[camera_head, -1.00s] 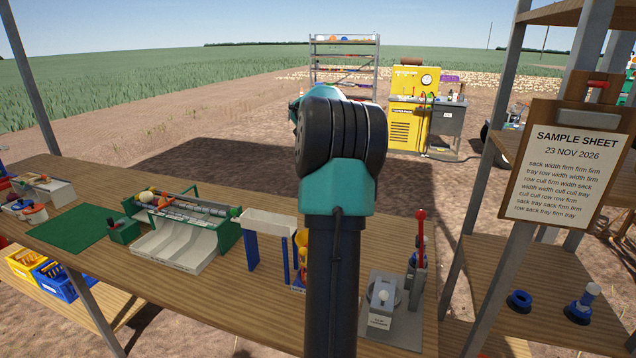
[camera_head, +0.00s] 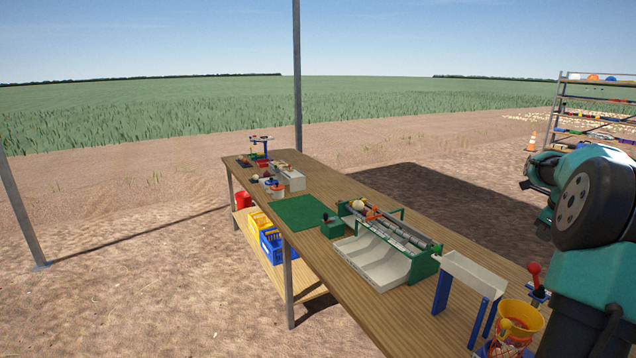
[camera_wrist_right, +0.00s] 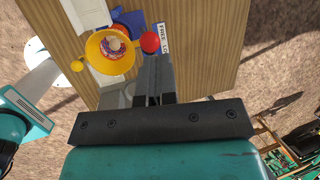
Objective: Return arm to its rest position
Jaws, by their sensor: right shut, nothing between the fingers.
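My right arm is at the right edge of the head view, a teal and black link raised over the near end of the workbench (camera_head: 340,268). Its fingers are not clear there. In the right wrist view my right gripper (camera_wrist_right: 153,66) is shut and empty, its dark fingers side by side. They point toward the red-knobbed lever (camera_wrist_right: 150,42) and the yellow funnel (camera_wrist_right: 92,46), over the bench; whether they touch anything cannot be told. A pale round item sits inside the funnel. My left gripper is not in view.
A roller sorter with white trays (camera_head: 375,262), a green mat (camera_head: 300,212) and a white chute on blue legs (camera_head: 470,272) stand along the bench. Blue and yellow crates sit on the lower shelf. A metal rack (camera_head: 590,105) stands back right.

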